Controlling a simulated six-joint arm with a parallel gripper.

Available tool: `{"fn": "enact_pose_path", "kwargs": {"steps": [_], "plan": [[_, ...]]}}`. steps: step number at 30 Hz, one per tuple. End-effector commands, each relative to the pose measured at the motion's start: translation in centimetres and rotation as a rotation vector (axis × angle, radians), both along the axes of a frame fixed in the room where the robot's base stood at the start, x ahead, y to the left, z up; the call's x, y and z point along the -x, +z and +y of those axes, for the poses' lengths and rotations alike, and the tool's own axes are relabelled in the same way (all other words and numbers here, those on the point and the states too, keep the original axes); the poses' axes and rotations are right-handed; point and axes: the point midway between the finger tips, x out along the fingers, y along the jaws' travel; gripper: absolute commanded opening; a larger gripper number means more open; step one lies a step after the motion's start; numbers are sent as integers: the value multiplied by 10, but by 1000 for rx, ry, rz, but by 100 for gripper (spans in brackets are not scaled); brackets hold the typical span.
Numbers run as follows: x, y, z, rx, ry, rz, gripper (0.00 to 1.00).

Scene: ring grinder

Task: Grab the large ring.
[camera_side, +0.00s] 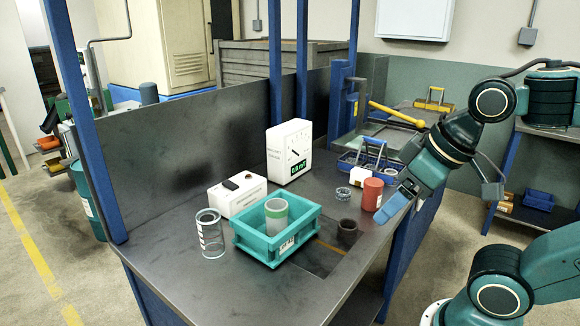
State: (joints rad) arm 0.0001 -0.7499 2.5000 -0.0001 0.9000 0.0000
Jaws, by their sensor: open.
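Several ring-shaped parts are on the dark metal bench; I cannot tell for sure which one is called the large ring. My gripper (390,210) is open, above the bench's right edge, right of and apart from all the rings.
A red cylinder (372,195) stands close to my gripper. A white box (237,195) and a white dial gauge (289,152) stand behind the bin. A blue-handled caddy (368,160) is at the back right.

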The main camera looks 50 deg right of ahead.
Motion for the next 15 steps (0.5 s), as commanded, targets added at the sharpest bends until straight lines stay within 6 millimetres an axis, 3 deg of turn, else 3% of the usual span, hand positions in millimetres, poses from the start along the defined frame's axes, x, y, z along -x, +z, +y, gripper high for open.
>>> {"fn": "enact_pose_path", "kwargs": {"steps": [8,15], "plan": [[-5,1,-2,-11,-33,13,77],[-29,3,-15,-58,-183,66,77]]}}
